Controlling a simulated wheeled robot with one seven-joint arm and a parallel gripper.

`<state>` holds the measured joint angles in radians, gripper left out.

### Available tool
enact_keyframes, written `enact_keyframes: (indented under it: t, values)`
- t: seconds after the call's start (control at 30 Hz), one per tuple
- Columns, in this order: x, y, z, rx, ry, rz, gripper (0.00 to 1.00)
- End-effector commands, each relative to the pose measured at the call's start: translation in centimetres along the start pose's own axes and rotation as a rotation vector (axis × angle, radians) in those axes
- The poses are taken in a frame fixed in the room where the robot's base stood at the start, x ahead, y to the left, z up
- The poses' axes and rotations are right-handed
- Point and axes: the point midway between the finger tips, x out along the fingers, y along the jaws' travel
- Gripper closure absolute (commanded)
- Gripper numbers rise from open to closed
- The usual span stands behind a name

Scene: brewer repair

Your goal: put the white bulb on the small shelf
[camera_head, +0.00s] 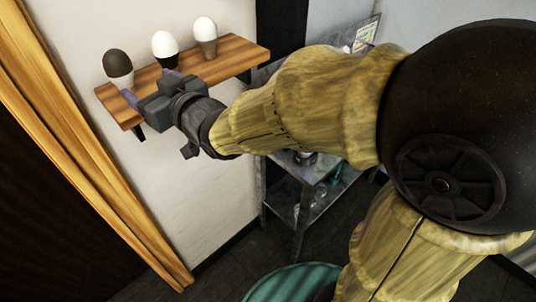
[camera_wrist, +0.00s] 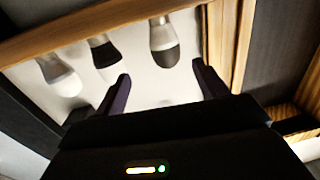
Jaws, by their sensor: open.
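The small wooden shelf (camera_head: 225,62) is on the white wall and also shows along the top of the wrist view (camera_wrist: 85,26). Three bulbs stand on it. In the head view the left bulb (camera_head: 117,64) has a dark top and pale base. The middle white bulb (camera_head: 164,44) has a black base. The right white bulb (camera_head: 205,30) has a grey-brown base. In the wrist view, which is upside down, the dark-topped bulb (camera_wrist: 164,42) lies ahead between the fingertips. My gripper (camera_head: 150,86) is open and empty at the shelf's front edge, apart from the bulbs.
A grey metal rack (camera_head: 310,205) with small items stands below and right of the shelf. A teal round container (camera_head: 290,283) is on the floor at the bottom. A wooden door frame (camera_head: 85,140) runs down the left. The shelf's right end is bare.

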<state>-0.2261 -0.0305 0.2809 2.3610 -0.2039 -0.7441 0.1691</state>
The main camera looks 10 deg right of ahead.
Motion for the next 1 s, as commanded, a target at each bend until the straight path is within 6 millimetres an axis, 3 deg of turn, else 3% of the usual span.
enact_keyframes:
  t: [0.17,0.27,0.4,0.5,0.6,0.7,0.77,1.0]
  values:
    - [-1.5,4.8,5.0,0.016,-0.197,0.127,0.28]
    - [-3.9,8.5,9.4,0.047,-0.382,0.232,0.28]
    - [-9.4,12.8,15.8,0.127,-0.67,0.373,0.28]
    - [-14.4,14.4,19.9,0.211,-0.879,0.455,0.28]
    - [-19.2,14.8,22.9,0.307,-1.066,0.51,0.28]
    - [-22.7,14.4,24.5,0.385,-1.193,0.537,0.28]
    - [-23.8,14.1,25.0,0.413,-1.237,0.544,0.28]
    - [-24.5,13.9,25.2,0.428,-1.262,0.545,0.28]
